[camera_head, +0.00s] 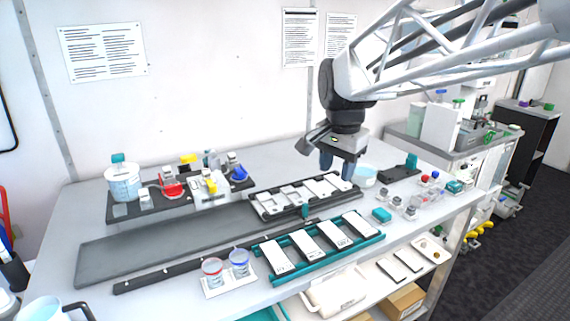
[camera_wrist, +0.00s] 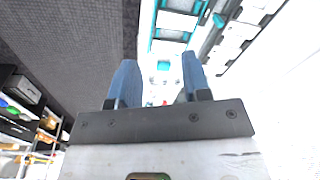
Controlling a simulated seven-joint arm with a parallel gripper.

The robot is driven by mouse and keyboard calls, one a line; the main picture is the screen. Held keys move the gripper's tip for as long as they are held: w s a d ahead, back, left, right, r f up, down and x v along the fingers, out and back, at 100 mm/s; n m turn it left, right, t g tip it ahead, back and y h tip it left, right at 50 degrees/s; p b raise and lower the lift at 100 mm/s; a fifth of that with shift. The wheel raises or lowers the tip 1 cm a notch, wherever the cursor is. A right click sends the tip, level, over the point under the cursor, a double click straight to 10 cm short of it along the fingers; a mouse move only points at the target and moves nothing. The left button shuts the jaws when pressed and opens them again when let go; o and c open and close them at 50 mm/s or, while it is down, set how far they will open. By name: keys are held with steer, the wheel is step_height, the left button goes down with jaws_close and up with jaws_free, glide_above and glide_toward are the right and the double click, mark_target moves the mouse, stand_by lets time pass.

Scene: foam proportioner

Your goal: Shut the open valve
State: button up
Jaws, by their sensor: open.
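The foam proportioner (camera_head: 180,190) appears to be the dark-based assembly at the left back of the table, with a clear bucket (camera_head: 123,184) at its left end. It carries a red part (camera_head: 171,185), a blue part (camera_head: 238,173) and two yellow parts, one at the back (camera_head: 188,158) and one in front (camera_head: 210,185), which look like valve handles. Which valve is open is too small to tell. My gripper (camera_head: 337,168) is open and empty above the right part of the table, well to the right of the assembly. Its blue fingers also show apart in the wrist view (camera_wrist: 159,62).
A black tray of white blocks (camera_head: 262,208) lies below and left of my gripper, with a teal rack (camera_head: 290,270) in front. Two cups with red (camera_head: 212,270) and blue (camera_head: 239,262) markings stand at the front. A grey mat (camera_head: 130,250) lies bare before the assembly.

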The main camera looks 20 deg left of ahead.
steer(key=w+a+m, duration=0.1)
steer(key=w+a, duration=0.3)
steer(key=a, duration=0.8)
steer(key=m+g, duration=0.1)
steer(key=m, duration=0.2)
glide_above(173, 185)
steer(key=shift+h, duration=0.3)
step_height(173, 185, down, 6)
steer(key=shift+s+r, duration=0.1)
steer(key=shift+f, duration=0.2)
steer(key=shift+d+f, duration=0.1)
steer(key=shift+f, duration=3.65)
jaws_close()
